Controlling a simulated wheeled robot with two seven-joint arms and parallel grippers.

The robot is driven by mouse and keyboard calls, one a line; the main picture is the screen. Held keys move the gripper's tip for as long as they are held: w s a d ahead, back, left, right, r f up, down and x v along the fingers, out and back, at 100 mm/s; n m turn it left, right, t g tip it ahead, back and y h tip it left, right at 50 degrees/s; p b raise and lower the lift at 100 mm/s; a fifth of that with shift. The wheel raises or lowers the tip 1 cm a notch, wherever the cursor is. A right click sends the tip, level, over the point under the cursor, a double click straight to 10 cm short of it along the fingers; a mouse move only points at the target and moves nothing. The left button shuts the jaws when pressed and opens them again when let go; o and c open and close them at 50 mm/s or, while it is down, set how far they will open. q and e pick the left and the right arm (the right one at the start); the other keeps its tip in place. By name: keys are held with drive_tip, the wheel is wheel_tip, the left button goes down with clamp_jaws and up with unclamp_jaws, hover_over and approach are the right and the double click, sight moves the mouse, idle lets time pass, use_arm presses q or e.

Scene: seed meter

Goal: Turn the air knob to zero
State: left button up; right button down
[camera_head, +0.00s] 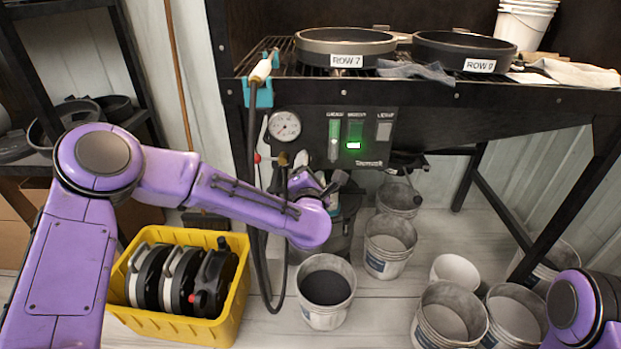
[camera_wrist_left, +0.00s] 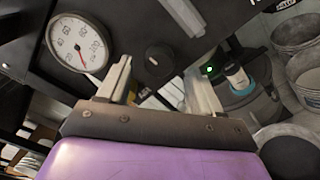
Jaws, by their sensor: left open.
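The black round air knob (camera_wrist_left: 158,59) sits on the dark panel in the left wrist view, with a small light mark on its face. The round white gauge (camera_wrist_left: 77,43) is to its left, its red needle away from the top; it also shows in the head view (camera_head: 285,125). My left gripper (camera_wrist_left: 159,82) is open, its two fingers on either side of the space in front of the knob. I cannot tell whether they touch it. In the head view my left gripper (camera_head: 325,187) is below the panel, and the knob cannot be made out clearly. My right gripper is out of view.
A green-lit switch (camera_head: 354,133) is on the panel (camera_head: 400,150). A black hose (camera_head: 252,190) hangs left of my gripper. A yellow crate (camera_head: 225,320) with black discs and several buckets (camera_head: 325,290) stand on the floor. Round pans (camera_head: 345,45) sit on the shelf above.

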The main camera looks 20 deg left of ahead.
use_arm(q)
drive_tip(key=v, duration=0.7)
drive_tip(key=shift+s, duration=0.35)
drive_tip(key=shift+d+r, duration=0.1)
drive_tip(key=s+f+m+g+h, duration=0.3)
drive_tip(key=s+f+m, duration=0.1)
drive_tip(key=f+m, duration=0.7)
drive_tip(key=s+a+f+m+g, duration=0.3)
drive_tip(key=s+f+m+g, duration=0.1)
drive_tip(key=s+f, duration=0.55)
drive_tip(key=s+a+f+m+g, duration=0.35)
drive_tip(key=s+f, duration=0.45)
drive_tip(key=f, duration=0.3)
drive_tip(key=s+a+f+m+g+y, duration=0.15)
drive_tip(key=s+a, duration=0.25)
drive_tip(key=s, duration=0.4)
drive_tip(key=s+a+f+m+g, duration=0.2)
drive_tip(key=s+a+f+g, duration=0.1)
drive_tip(key=s, duration=0.5)
wheel_tip(320, 180, up, 16)
drive_tip(key=w+p, duration=0.1)
drive_tip(key=p, duration=1.5)
drive_tip(key=shift+w+f+n+t, duration=0.2)
drive_tip(key=shift+n+t, duration=0.1)
drive_tip(key=shift+t, duration=0.1)
